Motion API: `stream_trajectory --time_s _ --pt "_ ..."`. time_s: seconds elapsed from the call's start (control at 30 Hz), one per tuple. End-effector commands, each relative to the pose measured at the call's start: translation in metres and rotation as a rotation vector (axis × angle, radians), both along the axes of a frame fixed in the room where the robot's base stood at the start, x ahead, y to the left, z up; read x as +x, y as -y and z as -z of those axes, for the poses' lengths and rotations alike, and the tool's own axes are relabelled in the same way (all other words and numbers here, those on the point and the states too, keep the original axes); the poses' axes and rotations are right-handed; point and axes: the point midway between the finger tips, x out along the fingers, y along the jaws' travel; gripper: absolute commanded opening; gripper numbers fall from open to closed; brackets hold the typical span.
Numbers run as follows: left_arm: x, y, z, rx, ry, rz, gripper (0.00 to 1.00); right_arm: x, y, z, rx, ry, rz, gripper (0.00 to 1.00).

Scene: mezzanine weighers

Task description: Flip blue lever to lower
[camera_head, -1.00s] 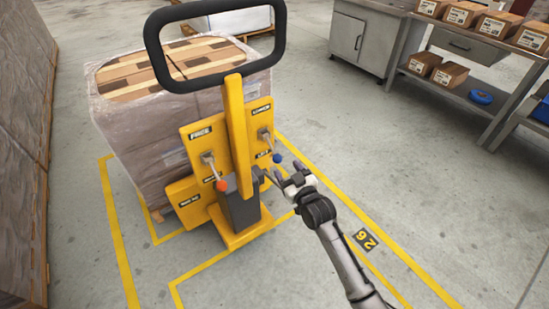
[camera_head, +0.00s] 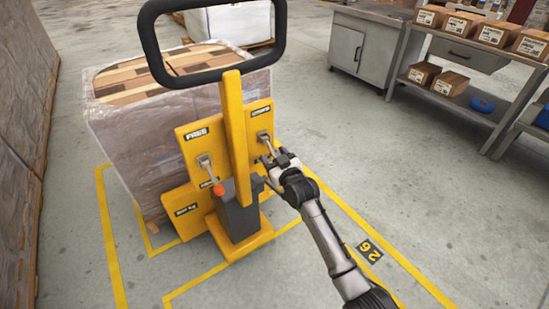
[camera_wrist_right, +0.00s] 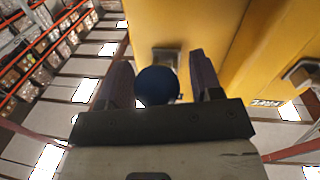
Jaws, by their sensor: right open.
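The yellow pallet stacker (camera_head: 231,110) stands with two levers on its panels. The blue lever's grey mount (camera_head: 263,137) shows on the right panel, under a black label that seems to read LOWER. My right gripper (camera_head: 271,164) is open at the lower part of that panel and hides the blue knob from the head view. In the right wrist view, the blue knob (camera_wrist_right: 157,87) sits between the two open fingers, with the yellow panel behind it. I cannot tell if the fingers touch it. My left gripper is not in view.
An orange-knobbed lever (camera_head: 218,190) hangs on the left panel, under a FREE label. A wrapped pallet load (camera_head: 140,135) stands behind the stacker. A steel workbench (camera_head: 455,100) with boxes is at the right. Floor between bench and stacker is clear.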

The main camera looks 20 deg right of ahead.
Motion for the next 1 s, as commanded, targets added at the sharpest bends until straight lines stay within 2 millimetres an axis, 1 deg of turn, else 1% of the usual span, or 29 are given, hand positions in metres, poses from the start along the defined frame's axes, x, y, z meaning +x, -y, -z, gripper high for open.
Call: stream_trajectory --time_s 0.07,0.1,0.7,0.87,1.0 --pt "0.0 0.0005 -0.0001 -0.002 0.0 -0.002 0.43 -0.0001 -0.0001 -0.0002 0.0 0.0 0.0 0.59" --pt "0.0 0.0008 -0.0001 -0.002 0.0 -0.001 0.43 -0.0001 -0.0001 -0.0002 0.0 0.0 0.0 0.57" --pt "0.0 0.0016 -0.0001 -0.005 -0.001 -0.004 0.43 -0.0003 -0.0001 0.0 0.0 0.0 0.0 0.0" --pt "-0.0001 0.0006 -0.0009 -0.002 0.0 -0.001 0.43 -0.0004 0.0002 -0.0004 0.0 -0.001 0.0 0.0" --pt "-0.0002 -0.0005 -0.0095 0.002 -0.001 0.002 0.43 -0.0014 0.0027 -0.004 -0.004 -0.012 0.003 0.0"
